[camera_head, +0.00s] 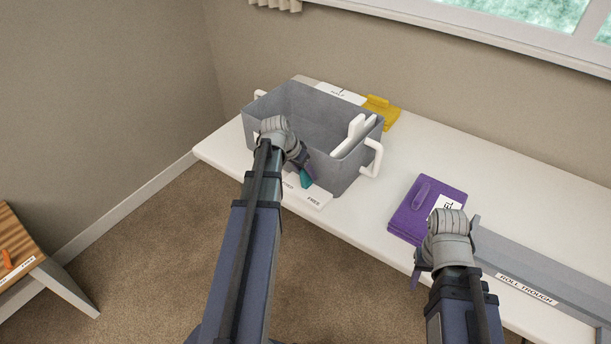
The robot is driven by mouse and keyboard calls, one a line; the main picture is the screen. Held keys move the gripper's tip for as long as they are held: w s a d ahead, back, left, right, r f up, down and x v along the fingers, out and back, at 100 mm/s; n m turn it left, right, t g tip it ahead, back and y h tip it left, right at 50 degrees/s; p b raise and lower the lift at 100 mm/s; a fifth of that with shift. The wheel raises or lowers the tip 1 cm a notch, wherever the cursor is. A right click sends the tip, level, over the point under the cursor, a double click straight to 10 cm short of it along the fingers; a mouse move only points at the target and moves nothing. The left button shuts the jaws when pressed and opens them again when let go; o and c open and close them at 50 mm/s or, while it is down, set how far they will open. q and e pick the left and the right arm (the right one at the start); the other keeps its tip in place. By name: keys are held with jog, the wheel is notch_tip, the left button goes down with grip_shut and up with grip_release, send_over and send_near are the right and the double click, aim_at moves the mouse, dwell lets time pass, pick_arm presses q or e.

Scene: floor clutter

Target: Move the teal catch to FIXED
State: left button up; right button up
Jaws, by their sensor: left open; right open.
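The teal catch (306,178) shows as a small piece low on the front of the grey bin (345,177), just above a white label strip (318,198).
The bin has white side handles (374,158) and a white object (352,134) inside. A yellow item (382,112) lies behind it. A grey trough (560,285) labelled ROLL TROUGH fills the table's right front. The white table (480,170) is clear behind the purple case.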

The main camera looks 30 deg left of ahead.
pick_arm(q)
grip_shut()
dwell(0.3)
jog(key=shift+a, duration=0.1)
dwell(1.0)
